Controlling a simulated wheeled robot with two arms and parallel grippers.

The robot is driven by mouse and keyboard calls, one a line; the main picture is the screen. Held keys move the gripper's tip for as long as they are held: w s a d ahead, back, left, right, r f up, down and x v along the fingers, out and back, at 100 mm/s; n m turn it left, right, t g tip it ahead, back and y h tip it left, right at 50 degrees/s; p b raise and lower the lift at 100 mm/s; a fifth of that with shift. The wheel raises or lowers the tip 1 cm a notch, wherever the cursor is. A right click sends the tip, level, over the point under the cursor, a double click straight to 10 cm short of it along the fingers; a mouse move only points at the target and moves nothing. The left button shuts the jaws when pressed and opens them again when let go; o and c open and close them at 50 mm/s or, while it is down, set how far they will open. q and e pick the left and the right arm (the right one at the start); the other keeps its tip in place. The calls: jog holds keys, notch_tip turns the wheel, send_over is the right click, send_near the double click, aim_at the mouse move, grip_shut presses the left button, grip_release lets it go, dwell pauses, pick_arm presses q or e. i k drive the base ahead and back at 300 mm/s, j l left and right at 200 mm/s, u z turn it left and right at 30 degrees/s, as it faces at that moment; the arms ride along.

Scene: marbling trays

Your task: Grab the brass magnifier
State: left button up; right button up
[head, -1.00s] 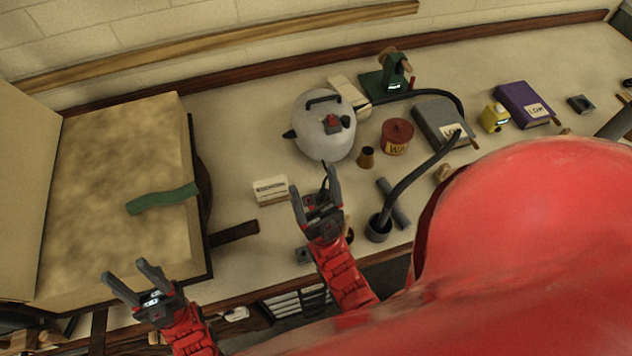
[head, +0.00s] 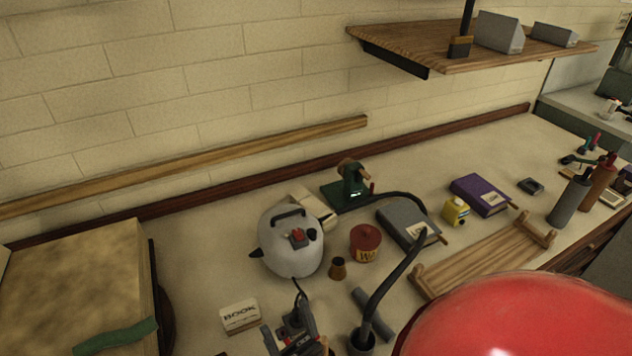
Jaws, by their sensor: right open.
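A small brass-brown flared piece (head: 338,268) stands on the bench between the grey kettle and the red tin; it may be the brass magnifier, but it is too small to be sure. No other clear magnifier shows. My right gripper (head: 288,326) is at the bottom edge, open, with nothing seen between its fingers. It is nearer to me than the brass piece, a little left of it and apart from it. My left gripper is out of view.
The kettle (head: 292,244), red tin (head: 366,240) and white book block (head: 240,314) surround the brass piece. A dark curved hose (head: 398,272) rises from a pot at its right. A grey book (head: 402,224) and a wooden rack (head: 478,262) lie further right. A shelf (head: 440,48) hangs above.

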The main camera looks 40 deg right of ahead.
aim_at(337, 271)
jog(key=z, duration=0.9)
